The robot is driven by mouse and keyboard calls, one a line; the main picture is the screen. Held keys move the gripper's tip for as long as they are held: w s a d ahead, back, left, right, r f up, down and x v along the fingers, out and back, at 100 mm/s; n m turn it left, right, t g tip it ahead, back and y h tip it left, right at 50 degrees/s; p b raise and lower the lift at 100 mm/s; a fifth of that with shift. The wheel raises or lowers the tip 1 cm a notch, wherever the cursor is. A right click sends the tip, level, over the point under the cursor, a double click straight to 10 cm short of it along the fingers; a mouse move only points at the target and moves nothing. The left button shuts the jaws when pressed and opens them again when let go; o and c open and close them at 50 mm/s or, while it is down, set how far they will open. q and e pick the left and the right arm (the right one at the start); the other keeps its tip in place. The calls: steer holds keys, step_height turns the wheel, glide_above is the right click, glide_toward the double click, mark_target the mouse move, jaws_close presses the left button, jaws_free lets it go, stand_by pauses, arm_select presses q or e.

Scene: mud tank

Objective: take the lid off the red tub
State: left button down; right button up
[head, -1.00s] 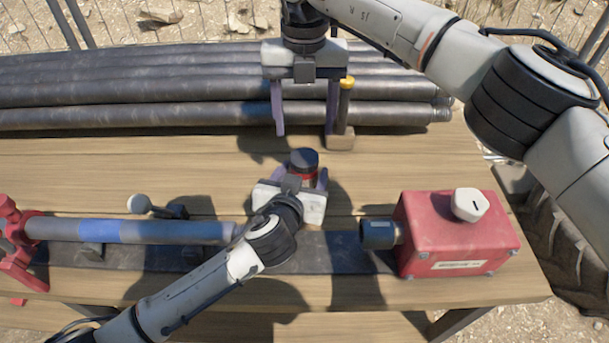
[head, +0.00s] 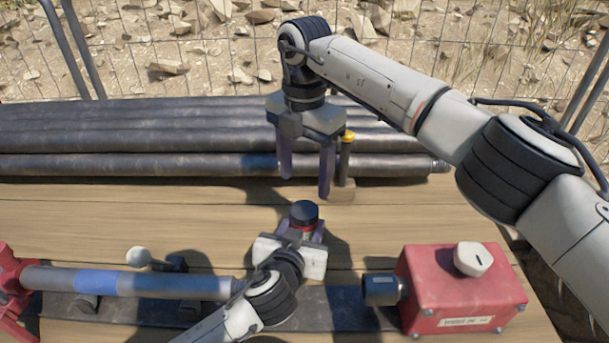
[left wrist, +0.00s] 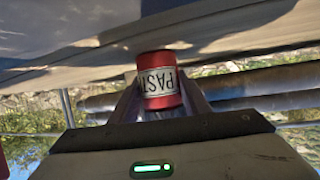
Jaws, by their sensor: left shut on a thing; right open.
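The red tub (left wrist: 162,88) has a white label reading "PAST" and sits between the fingers of my left gripper in the left wrist view, where the picture is upside down. In the head view its dark lid (head: 304,213) is on top, with a little red showing beneath. My left gripper (head: 302,236) is shut on the tub at the table's middle. My right gripper (head: 305,184) is open and empty, fingers pointing down, above and apart from the lid. The tub's lower part is hidden in the head view.
Dark pipes (head: 120,165) lie along the back of the table. A yellow-topped post (head: 346,158) stands close behind my right gripper. A red box (head: 455,300) with a white knob is at the right. A clamped grey-blue pipe (head: 120,284) lies at front left.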

mark_target(304, 209)
steer(key=shift+f+m, duration=0.15)
steer(key=shift+m, duration=0.45)
steer(key=shift+f, duration=3.85)
